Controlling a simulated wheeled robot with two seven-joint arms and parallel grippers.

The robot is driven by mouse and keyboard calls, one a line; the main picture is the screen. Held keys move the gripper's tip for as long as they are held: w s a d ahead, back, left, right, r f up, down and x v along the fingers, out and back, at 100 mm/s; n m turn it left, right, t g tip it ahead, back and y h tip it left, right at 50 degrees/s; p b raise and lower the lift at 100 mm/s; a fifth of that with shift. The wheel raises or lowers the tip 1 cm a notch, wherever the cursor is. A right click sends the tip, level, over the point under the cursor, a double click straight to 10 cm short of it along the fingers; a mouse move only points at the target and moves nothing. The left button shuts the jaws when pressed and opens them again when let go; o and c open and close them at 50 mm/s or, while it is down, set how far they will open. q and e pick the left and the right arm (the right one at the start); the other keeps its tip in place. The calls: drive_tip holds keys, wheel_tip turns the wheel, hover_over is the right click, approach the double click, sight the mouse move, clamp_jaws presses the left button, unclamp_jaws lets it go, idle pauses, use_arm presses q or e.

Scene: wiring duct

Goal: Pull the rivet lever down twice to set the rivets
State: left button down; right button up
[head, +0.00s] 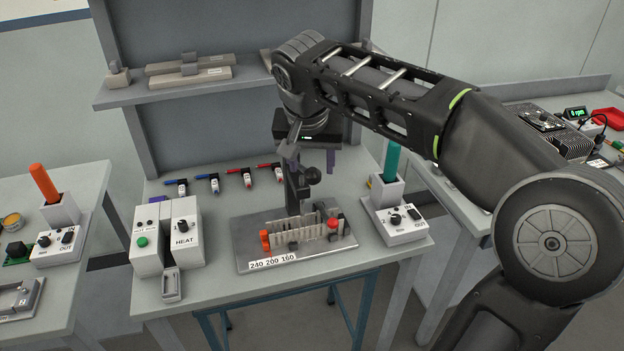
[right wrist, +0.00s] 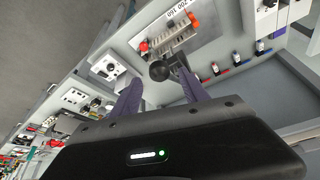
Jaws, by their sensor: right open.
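The rivet lever (head: 313,175) has a black ball knob and stands on a dark post (head: 297,190) at the back of the grey fixture plate (head: 255,259). In the right wrist view the black knob (right wrist: 160,70) shows between the purple fingers, near their tips; I cannot tell whether they touch it. My right gripper (head: 311,156) is open and empty, just above the lever. It also shows in the right wrist view (right wrist: 157,78). A grey slotted wiring duct (head: 300,234) lies on the plate, with an orange piece (head: 265,241) at its left. My left gripper is not in view.
A HEAT unit (head: 183,238) stands left of the plate. A control box with a teal handle (head: 391,162) stands at the right. Several small tools (head: 214,182) lie at the back, below a shelf (head: 185,91). The strip in front of the plate is bare.

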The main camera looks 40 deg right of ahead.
sight(313, 181)
drive_tip(key=p+x, duration=0.1)
drive_tip(key=x, duration=0.6)
drive_tip(key=shift+f, duration=0.3)
clamp_jaws()
idle(1.2)
